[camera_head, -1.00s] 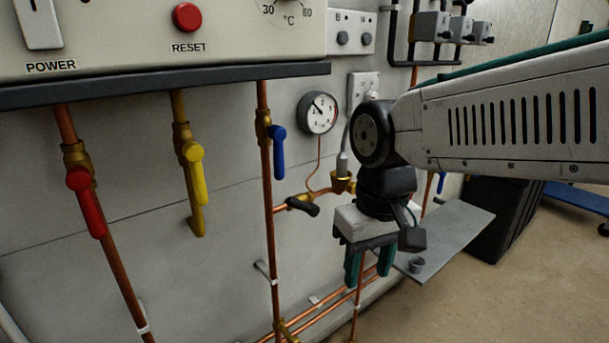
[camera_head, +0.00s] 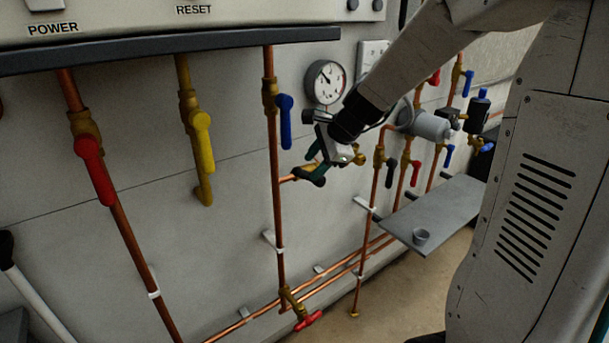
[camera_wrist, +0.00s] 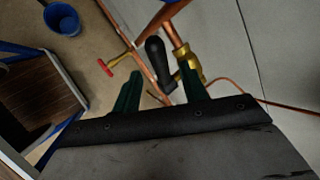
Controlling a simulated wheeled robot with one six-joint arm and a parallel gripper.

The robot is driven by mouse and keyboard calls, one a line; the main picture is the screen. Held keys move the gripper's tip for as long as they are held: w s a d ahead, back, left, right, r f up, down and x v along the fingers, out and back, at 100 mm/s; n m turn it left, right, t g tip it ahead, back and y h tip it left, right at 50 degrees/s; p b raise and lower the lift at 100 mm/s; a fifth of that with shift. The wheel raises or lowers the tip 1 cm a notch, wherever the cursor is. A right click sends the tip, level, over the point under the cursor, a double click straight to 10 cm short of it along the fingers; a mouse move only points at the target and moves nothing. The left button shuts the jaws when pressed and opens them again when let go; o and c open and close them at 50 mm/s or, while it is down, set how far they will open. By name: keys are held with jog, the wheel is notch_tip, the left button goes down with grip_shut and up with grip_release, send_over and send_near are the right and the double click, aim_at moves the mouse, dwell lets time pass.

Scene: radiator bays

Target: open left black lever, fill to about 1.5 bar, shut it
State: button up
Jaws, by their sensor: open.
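The left black lever (camera_head: 316,182) sits on a short copper branch pipe, right of the pipe with the blue lever, below the gauge. It also shows in the wrist view (camera_wrist: 155,58), beside a brass fitting. My gripper (camera_head: 306,166) is open at this lever, its green fingers pointing at the wall. In the wrist view my gripper (camera_wrist: 158,76) has a finger on each side of the lever, with gaps visible; I cannot tell the exact depth or any contact. The round pressure gauge (camera_head: 326,80) has its needle toward the upper left; its numbers are too small to read.
A red lever (camera_head: 95,172), a yellow lever (camera_head: 203,140) and a blue lever (camera_head: 285,122) hang left of the gauge. Another black lever (camera_head: 391,167) is on the right. A grey shelf (camera_head: 440,210) juts out below it. A blue bucket (camera_wrist: 62,20) stands on the floor.

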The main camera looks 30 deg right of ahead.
aim_at(307, 172)
jog(key=x, duration=0.5)
jog(key=shift+w+f, duration=0.1)
jog(key=shift+f, duration=0.05)
jog(key=shift+a, duration=0.1)
grip_shut()
